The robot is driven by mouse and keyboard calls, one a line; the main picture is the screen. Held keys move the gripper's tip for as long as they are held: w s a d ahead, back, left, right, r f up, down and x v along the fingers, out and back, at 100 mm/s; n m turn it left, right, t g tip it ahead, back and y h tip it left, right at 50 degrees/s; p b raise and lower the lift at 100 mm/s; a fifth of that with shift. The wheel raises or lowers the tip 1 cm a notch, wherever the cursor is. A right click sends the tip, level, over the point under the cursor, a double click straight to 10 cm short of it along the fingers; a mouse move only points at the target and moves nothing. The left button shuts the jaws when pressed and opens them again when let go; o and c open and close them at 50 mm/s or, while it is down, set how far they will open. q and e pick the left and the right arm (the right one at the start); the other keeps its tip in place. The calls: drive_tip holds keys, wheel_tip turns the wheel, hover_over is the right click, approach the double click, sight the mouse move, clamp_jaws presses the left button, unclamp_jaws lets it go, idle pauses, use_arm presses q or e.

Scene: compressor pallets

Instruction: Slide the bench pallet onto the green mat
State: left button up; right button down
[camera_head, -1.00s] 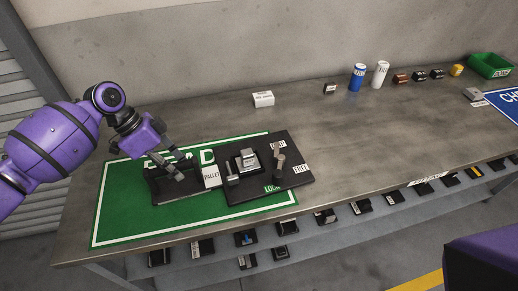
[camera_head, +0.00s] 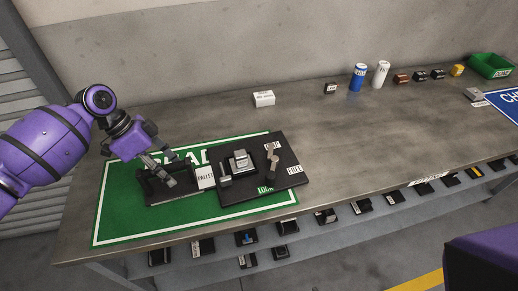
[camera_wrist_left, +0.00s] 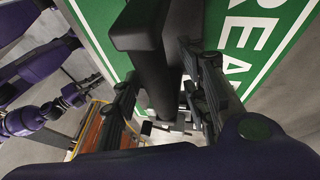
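The bench pallet (camera_head: 291,158) is a black plate with a grey block, a lever and small white labels on top. A black handle frame with a "PALLET" tag is at its left end. Much of the pallet lies over the green mat (camera_head: 125,222); its right part reaches past the mat's right edge over bare bench. My left gripper (camera_head: 165,178) is at the handle. In the left wrist view the black handle bar (camera_wrist_left: 140,38) runs between the fingers (camera_wrist_left: 165,110), which look shut on it; the exact contact is partly hidden. My right gripper is out of view.
A small white box (camera_head: 263,99), a blue can (camera_head: 357,77), a white can (camera_head: 380,75) and small parts stand along the back. A green bin (camera_head: 490,65) and a blue mat (camera_head: 505,103) are far right. The bench middle is clear. Several parts sit on the lower shelf.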

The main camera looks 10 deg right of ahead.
use_arm(q)
drive_tip(key=shift+d+r, duration=0.1)
drive_tip(key=shift+w+r, duration=0.1)
drive_tip(key=shift+r, duration=0.1)
drive_tip(key=v, duration=1.1)
drive_tip(key=shift+a+r, duration=0.2)
drive_tip(key=shift+a, duration=0.05)
